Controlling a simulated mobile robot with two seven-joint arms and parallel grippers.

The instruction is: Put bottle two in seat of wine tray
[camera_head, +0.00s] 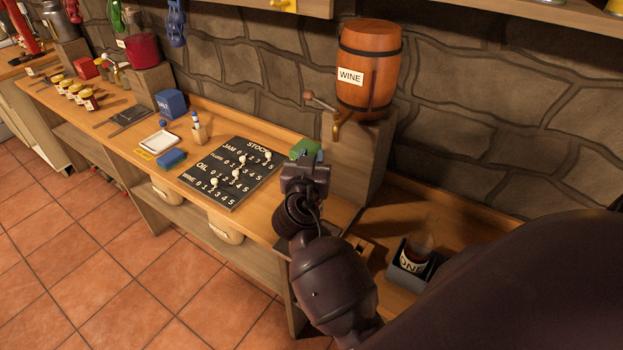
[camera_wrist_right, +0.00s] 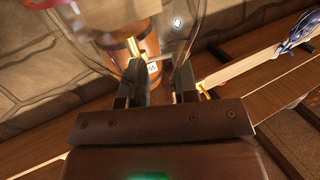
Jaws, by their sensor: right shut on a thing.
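My right gripper (camera_head: 305,165) is above the counter, left of the barrel's stone block. In the right wrist view the gripper (camera_wrist_right: 162,70) is shut on a clear glass bottle (camera_wrist_right: 120,38). Its curved outline shows around the fingers; its label is not readable, and I cannot make out its glass in the head view. A dark wine tray (camera_head: 404,283) sits on the lower surface at the right. A bottle labelled ONE (camera_head: 411,259) stands in it. My arm hides part of the tray area, and I cannot make out its other seats. My left gripper is not in view.
A wooden WINE barrel (camera_head: 369,65) with a tap rests on a stone block (camera_head: 357,150). A green object (camera_head: 306,149) shows beside the gripper. The black stock board (camera_head: 228,172) with white pegs lies on the counter. Small jars and boxes stand farther left.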

